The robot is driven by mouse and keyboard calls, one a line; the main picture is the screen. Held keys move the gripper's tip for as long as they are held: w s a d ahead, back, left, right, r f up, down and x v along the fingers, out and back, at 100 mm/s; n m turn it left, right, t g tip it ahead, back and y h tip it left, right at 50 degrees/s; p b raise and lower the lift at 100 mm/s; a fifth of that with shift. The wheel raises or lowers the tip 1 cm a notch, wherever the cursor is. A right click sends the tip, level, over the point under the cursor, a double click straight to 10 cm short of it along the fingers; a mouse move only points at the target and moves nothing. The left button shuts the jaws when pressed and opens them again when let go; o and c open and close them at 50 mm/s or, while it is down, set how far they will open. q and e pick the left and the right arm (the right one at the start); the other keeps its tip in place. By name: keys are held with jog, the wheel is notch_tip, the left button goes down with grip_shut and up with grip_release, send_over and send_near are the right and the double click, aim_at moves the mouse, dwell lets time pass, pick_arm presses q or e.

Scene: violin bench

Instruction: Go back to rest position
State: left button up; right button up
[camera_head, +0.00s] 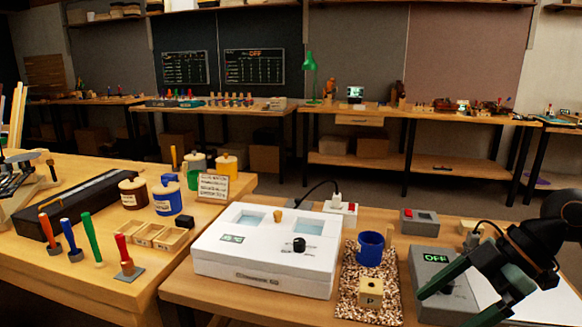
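My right gripper (448,311) reaches in from the right edge on a black arm. Its two green fingers are spread apart with nothing seen between them. It is over or in front of a grey box (430,256) with a green "OFF" display and hides part of that box. I cannot tell whether it touches the box. I see no part that is clearly my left gripper.
A white device (268,277), a blue cup (371,247) and a wooden block marked P (371,292) crowd the front bench. The left bench holds a long black case (85,197), jars, colored-handled tools and a wooden tray (160,236). Open floor lies behind.

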jog(key=a+n+t+y, duration=0.1)
jog(key=a+n+y, duration=0.2)
jog(key=a+y, duration=1.1)
notch_tip(320, 180, down, 17)
jog(key=w+d+m+t+h, duration=0.3)
jog(key=m+t+h, duration=1.05)
jog(key=m, duration=0.25)
jog(key=s+d+f+m+g+h, duration=0.25)
jog(key=s+f+g+h, duration=0.3)
jog(key=s+f, duration=1.1)
pick_arm(q)
notch_tip(320, 180, up, 13)
jog(key=a+p, duration=0.2)
jog(key=p, duration=1.5)
jog(key=shift+s+a+r+n+y+p, duration=0.2)
jog(key=shift+s+a+n+y+p, duration=0.1)
jog(key=shift+s+a+y, duration=0.1)
pick_arm(e)
jog(key=d+r, duration=0.3)
jog(key=r, duration=0.8)
jog(key=shift+g, duration=0.4)
